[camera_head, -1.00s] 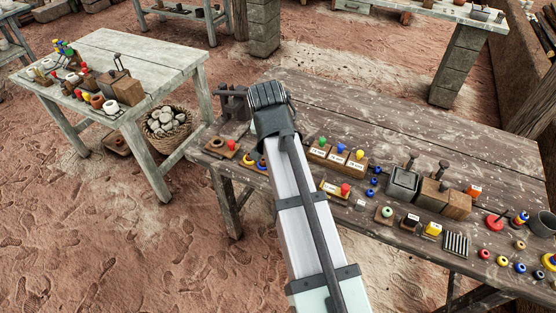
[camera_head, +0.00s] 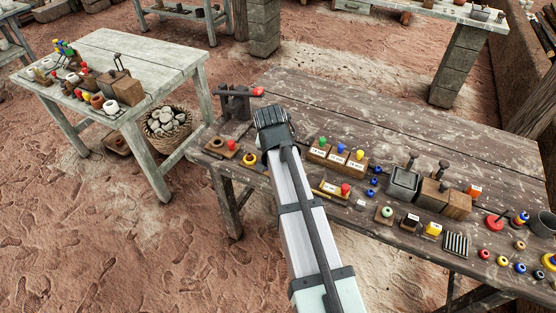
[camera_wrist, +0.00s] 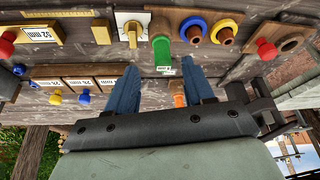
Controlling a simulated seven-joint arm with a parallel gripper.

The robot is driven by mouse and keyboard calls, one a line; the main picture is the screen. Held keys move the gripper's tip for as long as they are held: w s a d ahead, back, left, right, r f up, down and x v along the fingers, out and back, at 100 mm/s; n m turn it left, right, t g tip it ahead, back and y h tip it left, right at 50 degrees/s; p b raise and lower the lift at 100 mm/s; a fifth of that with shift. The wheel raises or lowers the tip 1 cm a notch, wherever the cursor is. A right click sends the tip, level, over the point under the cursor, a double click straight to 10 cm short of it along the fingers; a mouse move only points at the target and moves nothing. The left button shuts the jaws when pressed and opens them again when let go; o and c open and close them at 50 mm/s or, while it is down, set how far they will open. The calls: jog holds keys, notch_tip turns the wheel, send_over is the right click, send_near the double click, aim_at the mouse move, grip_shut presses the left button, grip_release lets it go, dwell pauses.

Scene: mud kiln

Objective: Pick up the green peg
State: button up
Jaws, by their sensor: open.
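A green peg (camera_wrist: 162,52) shows in the wrist view just past the gap between my fingertips, with a small white label beside it. My gripper (camera_wrist: 159,66) is open; its two blue fingers straddle the line toward this peg and nothing is gripped. In the head view my arm hides this spot, and only the back of my wrist shows above the dark table (camera_head: 400,122). Another green-topped peg (camera_head: 322,141) stands in a labelled wooden block at the back of the head view, right of my wrist.
Blue (camera_wrist: 194,30) and yellow (camera_wrist: 224,32) rings sit close beside the green peg. A brass piece on a white plate (camera_wrist: 131,33) is on its other side. An orange piece (camera_wrist: 180,99) shows between the fingers. A dark vise (camera_head: 234,102) stands at the table's left end.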

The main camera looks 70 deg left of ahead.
jog(key=x, duration=0.4)
jog(key=shift+a, duration=0.25)
grip_shut()
